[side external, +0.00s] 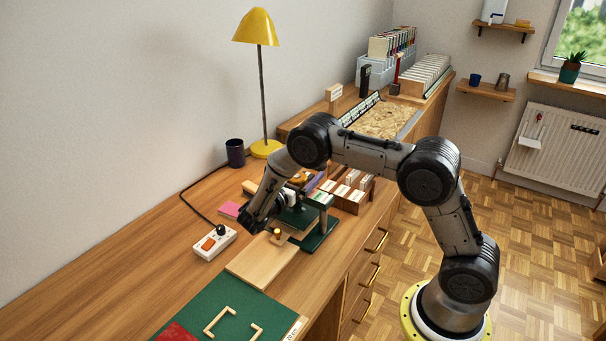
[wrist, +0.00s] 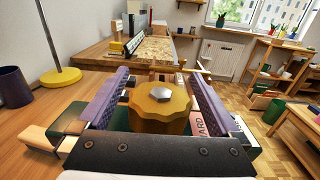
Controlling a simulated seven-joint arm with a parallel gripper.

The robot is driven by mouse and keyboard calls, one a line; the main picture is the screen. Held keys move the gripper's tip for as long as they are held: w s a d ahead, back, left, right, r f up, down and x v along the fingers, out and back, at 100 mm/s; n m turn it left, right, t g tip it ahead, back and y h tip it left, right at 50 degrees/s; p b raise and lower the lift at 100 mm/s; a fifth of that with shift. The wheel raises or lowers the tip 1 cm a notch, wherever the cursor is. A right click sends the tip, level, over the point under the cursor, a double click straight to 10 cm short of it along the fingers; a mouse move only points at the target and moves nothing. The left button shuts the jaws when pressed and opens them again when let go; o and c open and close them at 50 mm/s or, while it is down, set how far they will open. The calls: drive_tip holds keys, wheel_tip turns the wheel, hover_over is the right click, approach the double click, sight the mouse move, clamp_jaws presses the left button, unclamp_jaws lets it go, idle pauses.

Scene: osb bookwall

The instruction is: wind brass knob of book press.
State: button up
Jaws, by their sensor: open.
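The brass knob (wrist: 160,105) is a wide, scalloped disc with a pale hex nut on top, in the middle of the wrist view. My gripper (wrist: 163,88) is open, with one purple ridged finger on each side of the knob. A gap seems to show on both sides; contact cannot be made out. In the side view the knob (side external: 298,178) is a small yellow patch, partly hidden by my gripper (side external: 304,181). The green book press (side external: 318,238) stands on the desk below, its upper part largely covered by my wrist.
A wooden board (side external: 258,264) lies in front of the press. A white power strip (side external: 214,243), a dark mug (side external: 235,153) and a yellow lamp (side external: 256,28) stand to the left. A wooden tray of blocks (side external: 349,200) is close behind.

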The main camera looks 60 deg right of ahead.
drive_tip(key=c, duration=1.4)
drive_tip(key=shift+w+a+n+t+y, duration=0.1)
drive_tip(key=shift+w+n+t+y, duration=0.15)
drive_tip(key=shift+n+t, duration=0.75)
drive_tip(key=shift+w+n+t+y, duration=0.25)
drive_tip(key=shift+n+t, duration=0.35)
drive_tip(key=shift+t, duration=0.8)
drive_tip(key=shift+w+a+n+t+y, duration=0.1)
drive_tip(key=shift+n+t+y, duration=0.2)
drive_tip(key=shift+n+t, duration=0.7)
drive_tip(key=o, duration=1.4)
drive_tip(key=v, duration=1.3)
drive_tip(key=shift+s+a, duration=0.3)
drive_tip(key=shift+s, duration=0.05)
